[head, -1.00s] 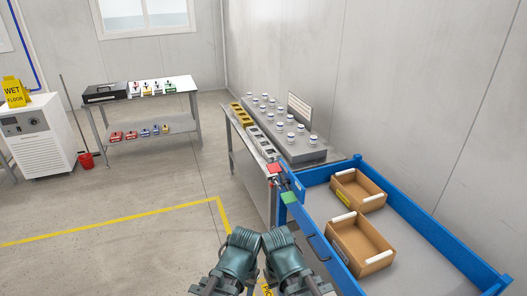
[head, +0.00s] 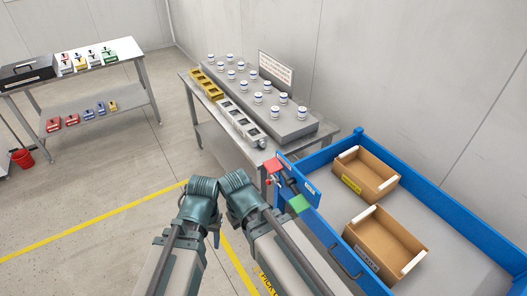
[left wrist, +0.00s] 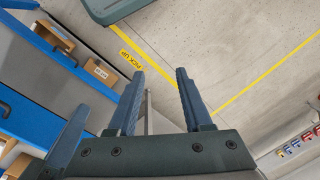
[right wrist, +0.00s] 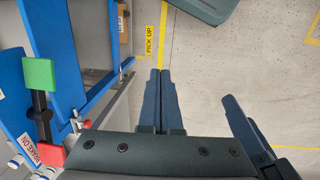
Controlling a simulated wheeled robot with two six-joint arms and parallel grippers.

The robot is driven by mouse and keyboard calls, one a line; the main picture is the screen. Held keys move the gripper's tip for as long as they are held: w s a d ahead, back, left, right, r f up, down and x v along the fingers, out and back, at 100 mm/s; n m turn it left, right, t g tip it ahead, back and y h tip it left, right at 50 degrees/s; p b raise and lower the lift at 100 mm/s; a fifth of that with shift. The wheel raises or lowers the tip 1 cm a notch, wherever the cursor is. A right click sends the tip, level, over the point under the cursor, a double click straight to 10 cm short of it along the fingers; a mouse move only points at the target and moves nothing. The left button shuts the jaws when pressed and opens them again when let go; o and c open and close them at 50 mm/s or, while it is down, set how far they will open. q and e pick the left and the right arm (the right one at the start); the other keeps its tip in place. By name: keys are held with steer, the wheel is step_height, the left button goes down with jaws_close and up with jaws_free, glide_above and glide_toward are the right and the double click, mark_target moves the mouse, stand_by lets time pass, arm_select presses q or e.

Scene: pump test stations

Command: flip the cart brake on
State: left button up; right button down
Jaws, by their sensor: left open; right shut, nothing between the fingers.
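The cart brake is a black lever (head: 287,184) between a red pad (head: 274,166) and a green pad (head: 299,204) on the near corner of the blue cart (head: 340,235). The right wrist view shows the green pad (right wrist: 38,72), the red pad (right wrist: 50,155) and a "BRAKE ON" label (right wrist: 27,148) by the red one. I cannot tell which pad the lever leans to. My left gripper (head: 214,228) is left of the brake, open and empty (left wrist: 158,78). My right gripper (right wrist: 160,74) is shut, empty, and apart from the brake, nearer to it than the left.
Two cardboard boxes (head: 360,173) lie in the cart. A metal bench (head: 215,125) with bottles and yellow and grey blocks stands behind the brake. Another table (head: 100,95) and a red bucket (head: 23,158) are far left. The floor with yellow lines is clear.

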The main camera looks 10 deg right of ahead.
arm_select(q)
steer(key=shift+w+a, duration=0.1)
steer(key=shift+w, duration=0.15)
arm_select(e)
steer(key=shift+w+a, duration=0.1)
steer(key=shift+w, duration=0.15)
arm_select(q)
steer(key=shift+o, duration=0.7)
steer(key=shift+r, duration=0.1)
steer(key=shift+o, duration=0.4)
step_height(320, 180, up, 8)
steer(key=p, duration=0.8)
steer(key=shift+r, duration=0.2)
step_height(320, 180, up, 8)
steer(key=p, duration=0.8)
steer(key=shift+f, duration=0.2)
arm_select(e)
steer(key=w+d+r+m+t+y, duration=0.1)
steer(key=w+d+r+m, duration=0.6)
steer(key=w+r+m, duration=0.1)
steer(key=w+d+r+m+t+y, duration=0.1)
steer(key=w+d+r+m+t, duration=0.1)
steer(key=w+d+r+m, duration=0.5)
steer(key=w+r+m, duration=0.1)
steer(key=w+m, duration=0.1)
steer(key=w, duration=0.3)
steer(key=shift+w+d+r+m, duration=0.15)
steer(key=shift+d+r+m, duration=0.15)
steer(key=shift+r+m, duration=0.1)
